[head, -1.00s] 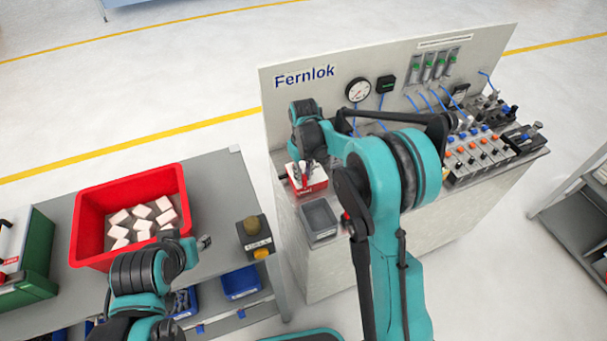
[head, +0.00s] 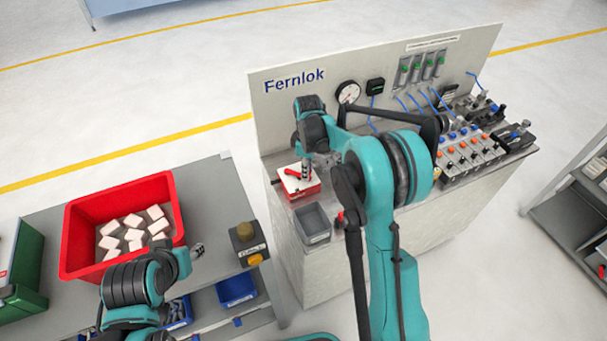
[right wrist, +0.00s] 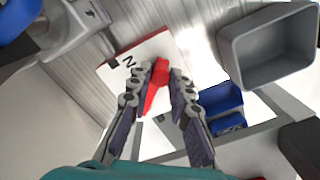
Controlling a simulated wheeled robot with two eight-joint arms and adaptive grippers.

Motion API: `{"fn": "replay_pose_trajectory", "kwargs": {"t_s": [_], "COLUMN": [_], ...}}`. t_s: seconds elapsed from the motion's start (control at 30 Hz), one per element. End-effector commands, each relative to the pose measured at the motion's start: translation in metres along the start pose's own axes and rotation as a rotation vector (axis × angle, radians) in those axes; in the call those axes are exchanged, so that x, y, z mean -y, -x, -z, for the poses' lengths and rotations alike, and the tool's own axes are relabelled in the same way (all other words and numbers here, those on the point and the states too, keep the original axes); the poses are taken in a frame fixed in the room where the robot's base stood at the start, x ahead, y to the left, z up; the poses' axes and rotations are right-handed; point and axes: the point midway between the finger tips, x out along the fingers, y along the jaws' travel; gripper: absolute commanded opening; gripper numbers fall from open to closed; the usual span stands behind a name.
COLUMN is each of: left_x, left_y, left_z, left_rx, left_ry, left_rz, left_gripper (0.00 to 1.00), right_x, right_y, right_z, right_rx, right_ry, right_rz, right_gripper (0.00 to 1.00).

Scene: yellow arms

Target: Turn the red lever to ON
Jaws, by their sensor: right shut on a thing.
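The red lever (head: 296,174) sits on a small red-and-white box (head: 308,190) at the left end of the bench. It points left across the white top in the head view. My right gripper (head: 306,177) is down at the box. In the right wrist view its two fingers stand on either side of the red lever (right wrist: 155,90), shut on it. A dark letter N shows on the white plate (right wrist: 150,48); other lettering is hidden. My left gripper (head: 198,250) is over the table at left, away from the lever; its jaws are too small to read.
A grey open bin (head: 312,224) stands just in front of the box. The Fernlok panel (head: 285,105) rises behind. Valves and fittings (head: 465,150) fill the right end. A red crate (head: 75,232) of white blocks and a button box (head: 247,240) stand on the left table.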

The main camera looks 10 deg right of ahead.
Motion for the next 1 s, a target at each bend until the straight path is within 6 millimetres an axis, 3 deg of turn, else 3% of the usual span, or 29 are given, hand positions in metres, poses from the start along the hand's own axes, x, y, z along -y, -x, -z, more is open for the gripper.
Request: {"fn": "replay_pose_trajectory", "kwargs": {"t_s": [0.6,1.0], "left_x": [0.0,0.0], "left_y": [0.001,0.003], "left_z": [0.001,0.002], "left_rx": [0.0,0.0], "left_ry": [0.0,0.0], "left_rz": [0.0,0.0], "left_gripper": [0.41,0.41], "right_x": [-0.04,-0.054], "right_y": [0.0,0.0], "right_z": [0.005,0.014], "right_rx": [0.004,0.005], "right_ry": [0.57,0.807], "right_rz": [0.0,0.0], "right_gripper": [0.0,0.0]}}
